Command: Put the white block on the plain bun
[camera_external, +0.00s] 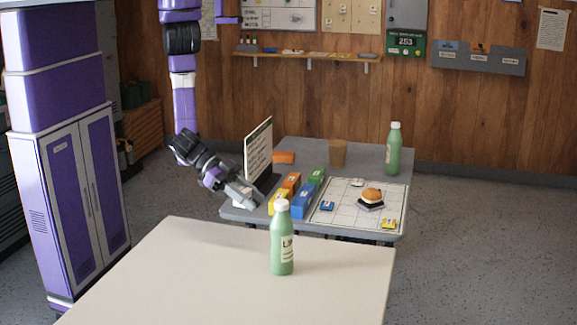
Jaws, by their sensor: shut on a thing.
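My gripper (247,196) is low at the left edge of the grey table, in front of an upright sign board. It is shut on a small whitish thing, which looks like the white block (242,204); the fingers hide part of it, and I cannot tell whether it touches the table. The plain bun (371,193), round and golden-brown, sits on a dark square base (370,205) on the gridded white mat (345,220) at the right. My gripper is well to the left of the bun, with coloured blocks between them.
Yellow (278,205), orange (291,183), blue (302,203) and green (316,175) blocks stand right of my gripper. The sign board (258,148) rises behind it. Another bottle (282,245) stands on the nearer table (190,285).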

